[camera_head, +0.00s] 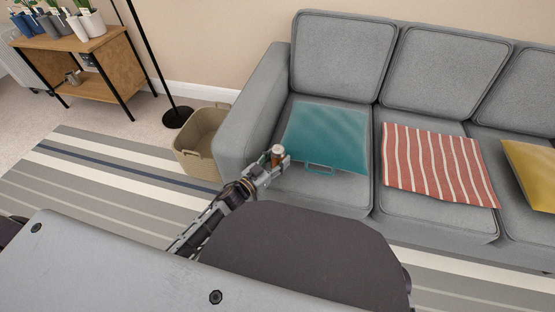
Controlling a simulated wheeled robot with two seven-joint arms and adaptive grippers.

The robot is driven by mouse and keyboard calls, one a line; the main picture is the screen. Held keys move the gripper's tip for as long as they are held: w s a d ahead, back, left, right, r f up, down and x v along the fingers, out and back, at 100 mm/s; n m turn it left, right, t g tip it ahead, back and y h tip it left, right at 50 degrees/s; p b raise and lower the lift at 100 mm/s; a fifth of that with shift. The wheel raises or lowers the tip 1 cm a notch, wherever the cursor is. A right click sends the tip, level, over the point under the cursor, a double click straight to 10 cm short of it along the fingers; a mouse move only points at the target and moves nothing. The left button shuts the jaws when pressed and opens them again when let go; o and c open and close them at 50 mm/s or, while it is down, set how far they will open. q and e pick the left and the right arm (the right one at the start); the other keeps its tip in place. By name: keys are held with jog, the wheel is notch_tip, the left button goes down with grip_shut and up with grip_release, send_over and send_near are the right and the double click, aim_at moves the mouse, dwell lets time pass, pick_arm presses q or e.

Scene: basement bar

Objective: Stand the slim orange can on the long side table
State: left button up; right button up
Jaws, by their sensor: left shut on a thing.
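My left gripper (274,165) is shut on a small, slim orange-brown can (277,155) with a pale top. The can looks upright, in front of the sofa's left seat, close to the teal cushion. I cannot tell whether it touches the seat. A wooden side table (73,42) stands at the upper left against the wall, with dark legs and a lower shelf. Several potted plants (91,22) and blue containers fill much of its visible top. My right gripper is not in view.
A grey sofa (255,110) fills the right side, with a teal cushion (325,137), a red striped cushion (437,166) and a yellow one (531,172). A beige basket (201,142) and a black lamp base (177,117) stand left of it. Striped rug (110,185) lies open at left.

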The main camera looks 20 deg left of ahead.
pick_arm(q)
jog(key=shift+f, duration=0.1)
jog(key=o, duration=0.9)
jog(key=shift+s, duration=0.1)
